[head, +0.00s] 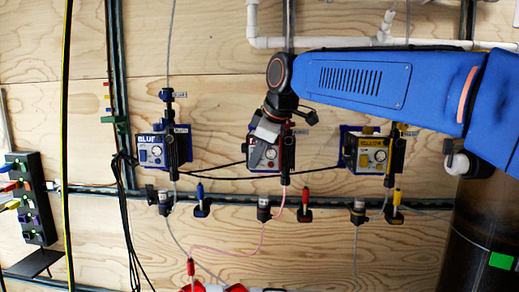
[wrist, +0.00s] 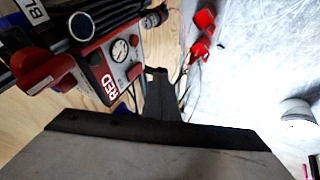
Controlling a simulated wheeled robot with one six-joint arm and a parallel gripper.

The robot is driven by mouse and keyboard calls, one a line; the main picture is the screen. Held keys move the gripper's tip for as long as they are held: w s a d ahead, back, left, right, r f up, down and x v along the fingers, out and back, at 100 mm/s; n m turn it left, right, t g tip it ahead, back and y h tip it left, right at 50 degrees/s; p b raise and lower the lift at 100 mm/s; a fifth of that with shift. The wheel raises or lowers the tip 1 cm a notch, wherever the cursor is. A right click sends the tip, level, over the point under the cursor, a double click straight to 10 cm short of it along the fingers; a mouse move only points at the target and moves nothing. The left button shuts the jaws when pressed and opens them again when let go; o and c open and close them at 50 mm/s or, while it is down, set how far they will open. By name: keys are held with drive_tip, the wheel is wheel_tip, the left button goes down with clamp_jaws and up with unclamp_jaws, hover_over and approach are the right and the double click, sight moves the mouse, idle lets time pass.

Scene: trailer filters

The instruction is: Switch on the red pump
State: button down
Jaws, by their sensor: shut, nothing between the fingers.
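The red pump (head: 273,158) is in the middle of the plywood wall in the head view, partly hidden behind my gripper (head: 258,143). In the wrist view the red pump (wrist: 118,60) is at upper left, with a RED label, a round white gauge and small red and dark controls on its face. My gripper (wrist: 157,75) also shows there, its dark fingers shut and empty, just right of the pump's face. I cannot tell whether the fingertips touch the pump or which way its switch is set.
The blue pump (head: 151,152) is to the left and the yellow pump (head: 373,155) to the right on the wall. Hoses and cables hang below. A dark rack (head: 33,200) with coloured items is at far left. White pipes (head: 330,42) run above.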

drive_tip(key=shift+w+d+f, duration=0.1)
drive_tip(key=shift+w+f, duration=0.05)
drive_tip(key=shift+w, duration=1.35)
drive_tip(key=shift+w+f, duration=0.1)
drive_tip(key=shift+w, duration=0.1)
drive_tip(key=shift+r, duration=0.85)
